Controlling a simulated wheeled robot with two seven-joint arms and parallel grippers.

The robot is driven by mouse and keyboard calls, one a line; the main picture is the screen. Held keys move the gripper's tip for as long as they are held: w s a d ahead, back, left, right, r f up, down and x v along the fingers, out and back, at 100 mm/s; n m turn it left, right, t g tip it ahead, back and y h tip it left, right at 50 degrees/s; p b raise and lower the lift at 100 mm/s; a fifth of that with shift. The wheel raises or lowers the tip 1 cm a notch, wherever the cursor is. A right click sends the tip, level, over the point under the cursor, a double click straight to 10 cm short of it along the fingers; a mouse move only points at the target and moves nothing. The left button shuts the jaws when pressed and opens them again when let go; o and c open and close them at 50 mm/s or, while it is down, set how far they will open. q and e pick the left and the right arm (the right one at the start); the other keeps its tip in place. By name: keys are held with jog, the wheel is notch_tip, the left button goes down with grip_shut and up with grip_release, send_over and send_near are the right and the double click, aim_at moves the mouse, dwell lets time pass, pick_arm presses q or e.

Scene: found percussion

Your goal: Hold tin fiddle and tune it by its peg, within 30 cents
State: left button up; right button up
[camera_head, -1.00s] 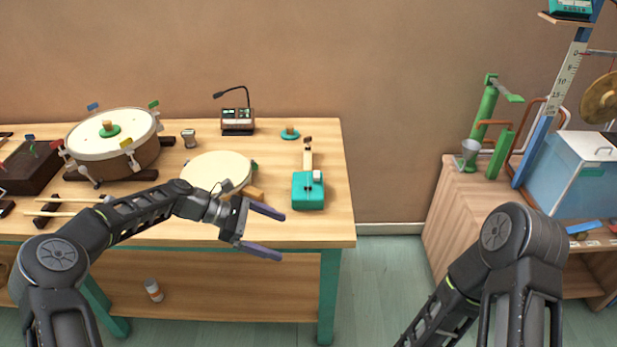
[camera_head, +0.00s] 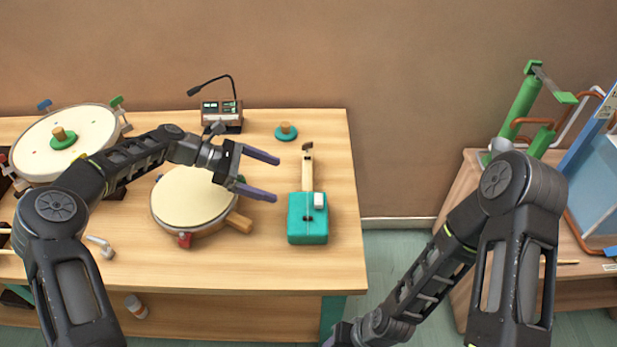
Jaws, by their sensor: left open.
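The tin fiddle, with a teal box body (camera_head: 308,228) and a pale wooden neck (camera_head: 308,174), lies on the wooden table with its neck pointing to the back. A dark peg part (camera_head: 308,150) shows at the neck's far end. A small white block sits on the body. My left gripper (camera_head: 262,177) is open and empty, left of the fiddle's neck, its fingers pointing right towards it and apart from it. My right gripper (camera_head: 338,338) is only partly in view at the bottom edge, in front of the table; its jaws are cut off.
A microphone device with a display (camera_head: 222,114) stands at the back, with a green disc with a wooden knob (camera_head: 286,131) to its right. A cream hand drum (camera_head: 192,198) lies below my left arm. A large drum (camera_head: 65,145) is at left. A cabinet with green tubes (camera_head: 522,108) stands at right.

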aim_at(304, 186)
pick_arm(q)
jog(key=shift+w, duration=0.15)
jog(key=shift+r, duration=0.1)
jog(key=shift+b+x, duration=0.4)
jog(key=shift+x, duration=0.4)
jog(key=b+x, duration=0.2)
jog(key=x, duration=0.6)
jog(key=shift+d, duration=0.2)
jog(key=shift+c, duration=0.3)
